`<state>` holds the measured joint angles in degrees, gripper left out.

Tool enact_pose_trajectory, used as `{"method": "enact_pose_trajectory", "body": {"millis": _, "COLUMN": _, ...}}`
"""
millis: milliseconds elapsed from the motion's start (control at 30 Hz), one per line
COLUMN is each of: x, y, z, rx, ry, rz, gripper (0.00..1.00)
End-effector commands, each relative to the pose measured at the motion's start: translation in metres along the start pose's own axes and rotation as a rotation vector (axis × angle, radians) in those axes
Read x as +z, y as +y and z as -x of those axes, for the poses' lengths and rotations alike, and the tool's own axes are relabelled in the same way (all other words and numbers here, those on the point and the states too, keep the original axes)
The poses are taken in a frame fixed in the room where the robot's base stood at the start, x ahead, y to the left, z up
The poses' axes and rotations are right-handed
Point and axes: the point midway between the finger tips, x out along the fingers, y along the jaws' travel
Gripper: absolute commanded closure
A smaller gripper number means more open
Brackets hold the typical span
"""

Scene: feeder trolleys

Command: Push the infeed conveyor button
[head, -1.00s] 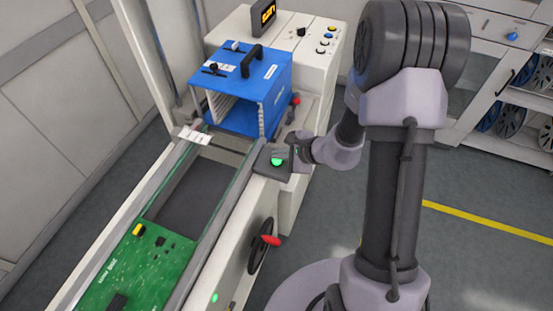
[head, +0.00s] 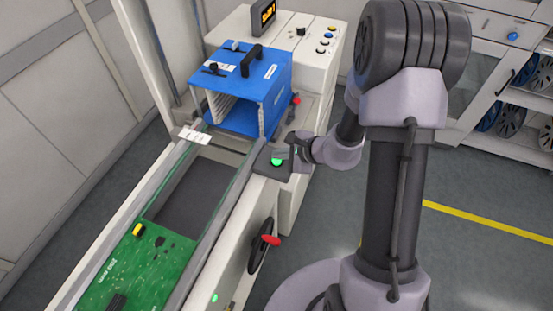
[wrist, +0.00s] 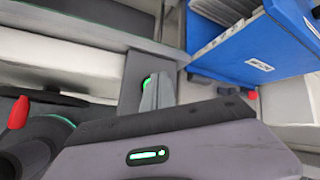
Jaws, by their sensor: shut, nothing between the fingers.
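The infeed conveyor button is a lit green button (head: 277,161) on a small dark box (head: 268,170) at the right rail of the conveyor. In the wrist view a green edge of the button (wrist: 146,82) shows beside the fingers. My gripper (head: 284,153) is shut and empty, with its fingertips right at the button, partly covering it in the head view. In the wrist view the closed fingers (wrist: 158,92) overlap the button. I cannot tell whether they touch or press it.
A blue magazine rack (head: 265,88) stands beyond the button. A green circuit board (head: 150,262) lies on the conveyor (head: 225,200). A handwheel with a red handle (head: 270,240) is on the conveyor's side. The control panel (head: 322,52) is at the back. Floor to the right is clear.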

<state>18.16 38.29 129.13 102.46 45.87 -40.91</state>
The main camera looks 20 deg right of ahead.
Motion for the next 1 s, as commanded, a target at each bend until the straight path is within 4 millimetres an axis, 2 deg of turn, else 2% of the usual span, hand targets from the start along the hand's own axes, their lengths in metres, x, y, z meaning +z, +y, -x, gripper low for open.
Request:
{"method": "enact_pose_trajectory", "body": {"millis": 233, "x": -0.005, "y": 0.005, "z": -0.007, "rx": 0.0, "ry": 0.0, "rz": 0.0, "gripper": 1.0}}
{"method": "enact_pose_trajectory", "body": {"millis": 1000, "x": 0.003, "y": -0.003, "z": 0.004, "rx": 0.0, "ry": 0.0, "rz": 0.0, "gripper": 1.0}}
